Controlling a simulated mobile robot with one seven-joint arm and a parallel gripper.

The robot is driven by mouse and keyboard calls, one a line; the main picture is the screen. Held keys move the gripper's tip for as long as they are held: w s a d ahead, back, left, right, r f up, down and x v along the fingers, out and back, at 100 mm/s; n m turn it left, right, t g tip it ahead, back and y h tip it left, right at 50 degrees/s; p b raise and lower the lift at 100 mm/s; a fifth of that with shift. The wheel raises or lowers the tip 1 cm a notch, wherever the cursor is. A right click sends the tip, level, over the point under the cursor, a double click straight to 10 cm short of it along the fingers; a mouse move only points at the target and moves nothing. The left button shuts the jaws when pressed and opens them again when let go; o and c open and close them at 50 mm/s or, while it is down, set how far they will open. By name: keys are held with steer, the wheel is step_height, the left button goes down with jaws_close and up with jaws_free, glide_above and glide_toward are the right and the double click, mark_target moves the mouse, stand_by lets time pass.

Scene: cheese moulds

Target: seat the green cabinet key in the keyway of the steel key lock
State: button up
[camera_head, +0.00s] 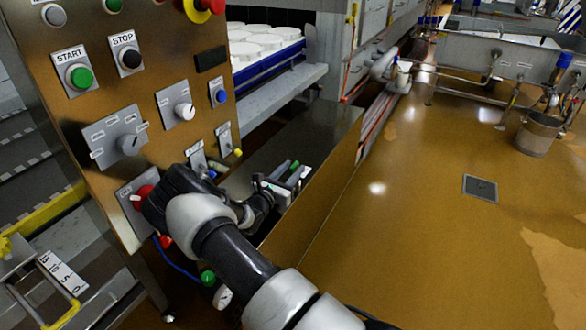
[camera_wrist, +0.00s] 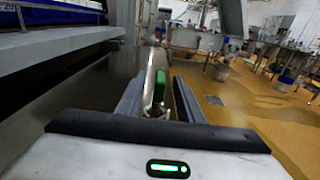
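The green key (camera_wrist: 159,88) shows upright in the wrist view, between my gripper's two fingers, with a silvery part below it. A gap shows on each side of it. In the head view a green piece (camera_head: 293,166) shows at the fingers. My gripper (camera_head: 290,178) is open, over the dark steel ledge beside the control panel; its fingers also show in the wrist view (camera_wrist: 161,84). I cannot pick out the steel key lock for certain; small plates low on the panel are partly hidden by my arm.
The brown control panel (camera_head: 140,80) stands at the left, with start and stop buttons, knobs and a red switch (camera_head: 142,197) close to my arm. A shelf of white moulds (camera_head: 265,42) is behind. The wet floor (camera_head: 400,240) at the right is largely open.

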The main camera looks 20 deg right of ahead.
steer(key=p+v, duration=0.3)
steer(key=v, duration=1.3)
steer(key=shift+s+a+r, duration=0.1)
steer(key=shift+a, duration=0.1)
steer(key=s+d+r+m+g+y, duration=0.3)
steer(key=s+d+r+m+g, duration=0.2)
steer(key=s+r+m+g, duration=0.8)
steer(key=s+a+r+m+t+y, duration=0.4)
steer(key=s+a+r+m+y, duration=0.15)
steer(key=s+r, duration=0.35)
steer(key=s+a+r+m+t+y, duration=0.45)
steer(key=s+r+m+y, duration=0.2)
steer(key=s+r, duration=0.3)
step_height(320, 180, up, 22)
steer(key=h+p, duration=0.1)
steer(key=p, duration=2.1)
steer(key=shift+w+a+m+g, duration=0.2)
steer(key=shift+a+m+g, duration=0.1)
steer(key=shift+g, duration=0.15)
steer(key=shift+r, duration=0.1)
